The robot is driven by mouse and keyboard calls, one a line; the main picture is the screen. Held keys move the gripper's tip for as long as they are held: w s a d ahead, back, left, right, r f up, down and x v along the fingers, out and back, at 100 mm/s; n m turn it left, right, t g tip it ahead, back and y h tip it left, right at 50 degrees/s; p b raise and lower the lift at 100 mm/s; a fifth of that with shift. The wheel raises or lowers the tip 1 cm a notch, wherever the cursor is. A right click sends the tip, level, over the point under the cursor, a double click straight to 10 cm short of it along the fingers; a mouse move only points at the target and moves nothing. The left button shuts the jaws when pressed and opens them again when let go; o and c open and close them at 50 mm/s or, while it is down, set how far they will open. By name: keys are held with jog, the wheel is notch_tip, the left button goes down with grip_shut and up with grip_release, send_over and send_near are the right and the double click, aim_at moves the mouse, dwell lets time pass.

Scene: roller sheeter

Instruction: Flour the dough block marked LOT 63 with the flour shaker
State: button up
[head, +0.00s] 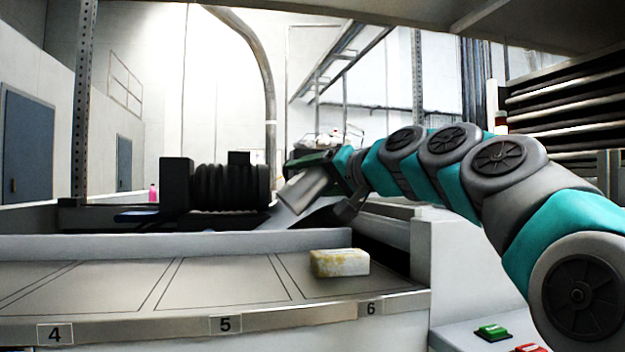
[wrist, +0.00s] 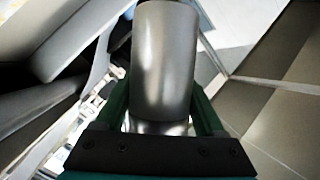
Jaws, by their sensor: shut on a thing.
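My gripper (head: 312,162) is shut on a grey metal cylinder, the flour shaker (head: 300,194). In the wrist view the shaker (wrist: 164,65) fills the space between the green fingers. In the head view it is tilted, its lower end pointing down and left. A pale yellow dough block (head: 340,262) with whitish patches lies on the front shelf, near label 6. The shaker is above, behind and to the left of this block in the picture, apart from it. No lot mark can be read on the block.
The shelf (head: 215,286) has numbered places 4, 5 and 6; its left part is bare. A raised ledge (head: 180,246) runs behind it. A black ribbed roller unit (head: 228,184) and a pink bottle (head: 153,194) stand farther back. A green button (head: 493,333) is at lower right.

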jog(key=shift+r+n+g+h+p, duration=0.3)
jog(key=shift+r+n+h+p, duration=0.35)
jog(key=shift+n, duration=0.45)
jog(key=n, duration=0.1)
jog(key=h, duration=0.1)
jog(key=n, duration=0.1)
jog(key=shift+s+a+r+n+h+p, duration=0.15)
jog(key=shift+a+r+n+h+p, duration=0.1)
jog(key=shift+r+n+h+p, duration=0.1)
jog(key=shift+s+a+r+n+h+p, duration=0.1)
jog(key=shift+a+r+n+h+p, duration=0.05)
jog(key=shift+n+h, duration=0.35)
jog(key=shift+a+r+n+h+p, duration=0.1)
jog(key=shift+n+h+p, duration=0.05)
jog(key=shift+n+h, duration=0.35)
jog(key=shift+f, duration=0.1)
